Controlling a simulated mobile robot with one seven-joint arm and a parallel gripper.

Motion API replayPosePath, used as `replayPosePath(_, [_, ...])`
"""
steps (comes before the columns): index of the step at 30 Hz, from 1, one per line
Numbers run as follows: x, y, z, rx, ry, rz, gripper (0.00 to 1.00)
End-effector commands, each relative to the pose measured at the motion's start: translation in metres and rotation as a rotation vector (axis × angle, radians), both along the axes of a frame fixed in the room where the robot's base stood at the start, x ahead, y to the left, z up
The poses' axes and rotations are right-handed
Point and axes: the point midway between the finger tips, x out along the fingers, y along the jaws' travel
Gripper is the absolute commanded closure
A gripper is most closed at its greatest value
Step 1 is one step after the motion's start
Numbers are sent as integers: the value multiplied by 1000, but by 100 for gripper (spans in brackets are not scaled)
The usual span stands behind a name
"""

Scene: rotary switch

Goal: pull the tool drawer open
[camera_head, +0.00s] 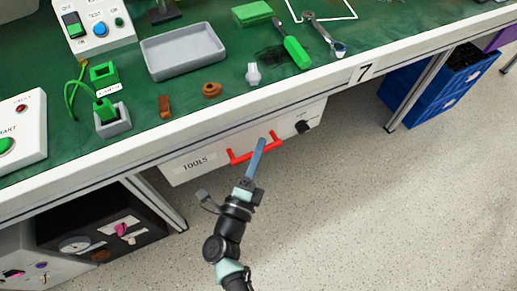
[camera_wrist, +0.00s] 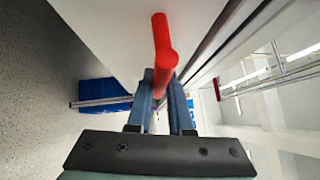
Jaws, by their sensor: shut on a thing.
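The tool drawer (camera_head: 215,158) is a white front marked TOOLS under the green workbench. It looks closed, its front close under the bench edge. Its red handle (camera_head: 239,160) is a bar on two posts, and it also shows in the wrist view (camera_wrist: 161,45). My gripper (camera_head: 261,146) reaches up to the handle from below. In the wrist view its two blue fingers (camera_wrist: 162,82) are on either side of the red bar, shut on it. The fingers hide part of the handle in the head view.
The bench top (camera_head: 200,115) holds a grey tray (camera_head: 183,52), a green screwdriver (camera_head: 295,47) and small parts. Blue crates (camera_head: 425,95) stand under the bench at right. The floor (camera_head: 370,200) before the drawer is clear.

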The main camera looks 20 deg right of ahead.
Motion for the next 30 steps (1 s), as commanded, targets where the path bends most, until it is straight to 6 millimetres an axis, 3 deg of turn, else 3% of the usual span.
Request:
replayPosePath(17, [-7, 0, 0, 0, 3, 1, 100])
replayPosePath(23, [-36, -1, 1, 0, 6, 0, 100])
replayPosePath(30, [-97, -3, 1, 0, 8, 0, 100])
